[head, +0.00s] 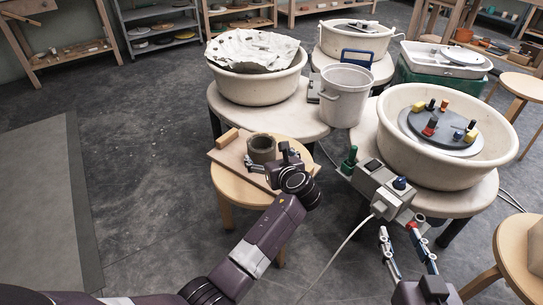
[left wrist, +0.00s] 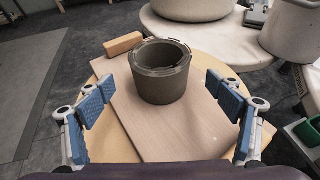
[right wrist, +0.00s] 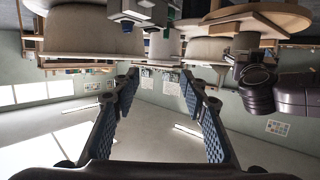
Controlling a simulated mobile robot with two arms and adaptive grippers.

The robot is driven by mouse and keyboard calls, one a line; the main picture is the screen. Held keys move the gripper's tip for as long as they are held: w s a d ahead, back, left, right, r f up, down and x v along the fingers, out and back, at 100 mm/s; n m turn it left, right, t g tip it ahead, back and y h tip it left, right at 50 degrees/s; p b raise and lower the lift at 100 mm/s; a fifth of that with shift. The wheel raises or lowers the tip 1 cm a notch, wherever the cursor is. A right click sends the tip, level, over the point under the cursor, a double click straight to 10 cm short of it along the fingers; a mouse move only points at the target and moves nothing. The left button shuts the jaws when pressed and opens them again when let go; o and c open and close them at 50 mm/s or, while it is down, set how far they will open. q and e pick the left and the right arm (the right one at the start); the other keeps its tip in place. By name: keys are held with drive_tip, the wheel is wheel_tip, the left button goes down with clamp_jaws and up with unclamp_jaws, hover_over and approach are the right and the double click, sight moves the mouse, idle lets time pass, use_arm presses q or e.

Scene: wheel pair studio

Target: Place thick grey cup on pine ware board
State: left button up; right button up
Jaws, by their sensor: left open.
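The thick grey cup (head: 262,148) stands upright on the pine ware board (head: 228,158), which lies on a small round wooden stool. In the left wrist view the cup (left wrist: 160,78) sits toward the far part of the board (left wrist: 170,135), its base resting on the wood. My left gripper (head: 285,158) is open. In the left wrist view its blue finger pads (left wrist: 158,115) are spread wide, nearer to me than the cup and apart from it. My right gripper (head: 399,232) is open and empty, in front of the right wheel; its spread fingers show in the right wrist view (right wrist: 160,105).
A wooden block (head: 227,138) lies at the board's far left edge. Behind stand a covered wheel basin (head: 258,85) and a white bucket (head: 345,98). At right is a wheel basin (head: 390,150) with tools, with a grey control box (head: 382,190) before it. Floor at left is clear.

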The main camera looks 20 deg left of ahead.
use_arm(q)
drive_tip(key=shift+s+d, duration=0.15)
drive_tip(key=shift+s, duration=0.05)
use_arm(e)
drive_tip(key=s+f, duration=0.1)
drive_tip(key=d+f+g, duration=0.1)
drive_tip(key=shift+s+d+f, duration=0.1)
drive_tip(key=shift+s+f, duration=0.25)
drive_tip(key=shift+f, duration=0.05)
